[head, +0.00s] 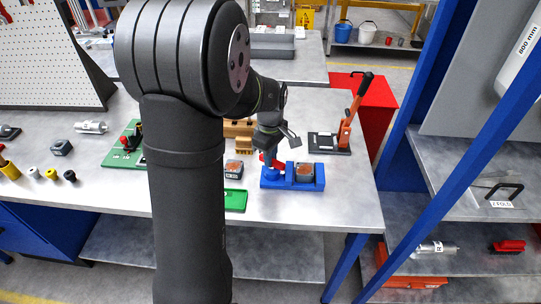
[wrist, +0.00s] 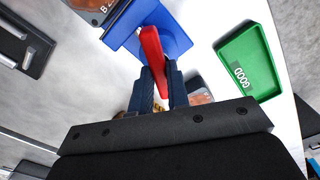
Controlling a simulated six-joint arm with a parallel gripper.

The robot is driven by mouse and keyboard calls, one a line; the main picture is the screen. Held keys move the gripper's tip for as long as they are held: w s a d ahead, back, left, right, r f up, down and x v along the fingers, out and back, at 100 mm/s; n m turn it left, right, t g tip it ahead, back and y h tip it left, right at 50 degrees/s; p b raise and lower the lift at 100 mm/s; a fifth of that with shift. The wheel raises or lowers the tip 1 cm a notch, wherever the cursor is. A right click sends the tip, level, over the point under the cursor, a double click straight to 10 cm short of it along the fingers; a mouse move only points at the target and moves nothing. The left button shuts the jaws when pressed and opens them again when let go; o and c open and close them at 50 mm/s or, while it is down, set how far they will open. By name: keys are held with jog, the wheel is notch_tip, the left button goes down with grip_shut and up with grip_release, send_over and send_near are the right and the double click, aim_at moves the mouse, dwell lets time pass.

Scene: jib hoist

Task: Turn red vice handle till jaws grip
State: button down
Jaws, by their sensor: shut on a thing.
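The blue vice (head: 292,184) stands on the bench near its right end, and its blue body (wrist: 172,35) shows at the top of the wrist view. Its red handle (wrist: 151,45) runs down between my gripper's fingers (wrist: 161,78). My gripper (head: 268,151) is shut on the handle, above the left end of the vice. A grey block with an orange-brown top (head: 304,172) sits in the right part of the vice. In the wrist view the block (wrist: 92,6) is cut off by the top edge. Whether the jaws touch it cannot be told.
A green tray (head: 235,201) marked GOOD (wrist: 250,65) lies left of the vice. A similar block (head: 234,168) stands behind the tray. An orange-levered device (head: 346,130) stands behind right, and a wooden piece (head: 240,130) behind left. Bare bench lies in front of the vice.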

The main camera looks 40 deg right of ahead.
jog(key=shift+m, duration=0.3)
jog(key=m, duration=0.5)
jog(key=shift+d+m, duration=0.15)
jog(key=shift+m, duration=0.15)
jog(key=m, duration=0.6)
jog(key=shift+s+d, duration=0.1)
jog(key=m, duration=0.3)
jog(key=shift+m, duration=0.4)
jog(key=shift+s+d+m, duration=0.1)
jog(key=shift+s+m, duration=0.05)
jog(key=shift+m, duration=1.75)
